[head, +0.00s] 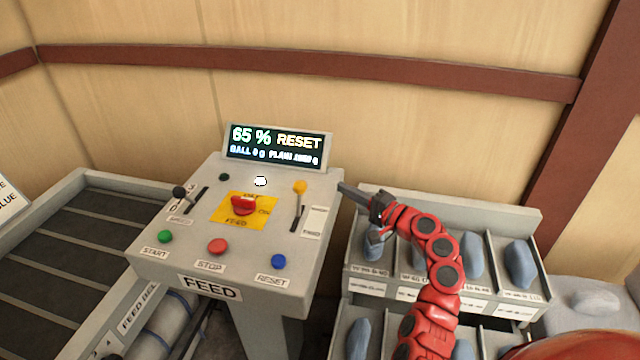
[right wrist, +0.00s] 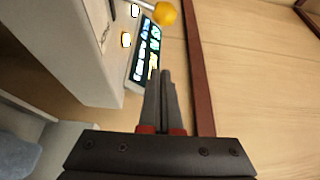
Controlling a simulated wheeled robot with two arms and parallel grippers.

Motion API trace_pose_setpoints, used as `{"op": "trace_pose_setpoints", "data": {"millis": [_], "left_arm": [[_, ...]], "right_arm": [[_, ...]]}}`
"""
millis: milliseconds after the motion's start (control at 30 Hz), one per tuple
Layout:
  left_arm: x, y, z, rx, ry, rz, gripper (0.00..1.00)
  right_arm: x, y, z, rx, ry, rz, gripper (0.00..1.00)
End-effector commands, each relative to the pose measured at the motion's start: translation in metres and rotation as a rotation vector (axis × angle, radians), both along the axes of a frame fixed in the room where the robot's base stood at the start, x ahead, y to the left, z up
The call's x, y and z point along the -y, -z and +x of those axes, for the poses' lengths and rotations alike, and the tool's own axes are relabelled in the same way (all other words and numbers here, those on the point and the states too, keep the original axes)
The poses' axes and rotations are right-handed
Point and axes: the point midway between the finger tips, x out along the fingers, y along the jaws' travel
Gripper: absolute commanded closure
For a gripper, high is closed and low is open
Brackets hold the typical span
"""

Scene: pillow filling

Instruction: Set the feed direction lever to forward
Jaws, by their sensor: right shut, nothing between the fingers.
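The feed direction lever has a yellow knob (head: 300,187) on a slotted plate at the right of the grey control panel (head: 200,258) in the head view. Its yellow knob also shows at the top of the right wrist view (right wrist: 165,13). My right gripper (head: 342,187) is shut and empty, just right of the panel's right edge and apart from the knob. In the right wrist view its fingers (right wrist: 161,75) lie together and point toward the display side of the panel. The label beside the lever is too small to read. My left gripper is not in view.
The display (head: 277,146) reads 65 % RESET. A black lever (head: 179,192), a red switch (head: 243,205), and START, STOP and RESET buttons share the panel. Bins of blue-grey pieces (head: 520,262) stand right, under my right arm. A conveyor (head: 80,240) lies left.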

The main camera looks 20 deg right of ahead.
Motion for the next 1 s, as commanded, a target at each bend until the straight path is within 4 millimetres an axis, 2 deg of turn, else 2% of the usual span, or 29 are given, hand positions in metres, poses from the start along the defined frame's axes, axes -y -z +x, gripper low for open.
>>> {"op": "trace_pose_setpoints", "data": {"millis": [167,400,700,1000], "left_arm": [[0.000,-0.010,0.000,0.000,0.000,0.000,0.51],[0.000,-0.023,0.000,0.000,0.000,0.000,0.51],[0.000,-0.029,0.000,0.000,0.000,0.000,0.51],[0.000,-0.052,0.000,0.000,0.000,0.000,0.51]], "right_arm": [[-0.013,-0.003,0.019,-0.004,-0.008,0.001,1.00],[-0.032,-0.003,0.057,-0.002,-0.005,0.002,1.00],[-0.048,-0.002,0.087,-0.003,-0.003,-0.001,1.00],[-0.065,-0.004,0.066,0.001,0.001,0.000,1.00]]}}
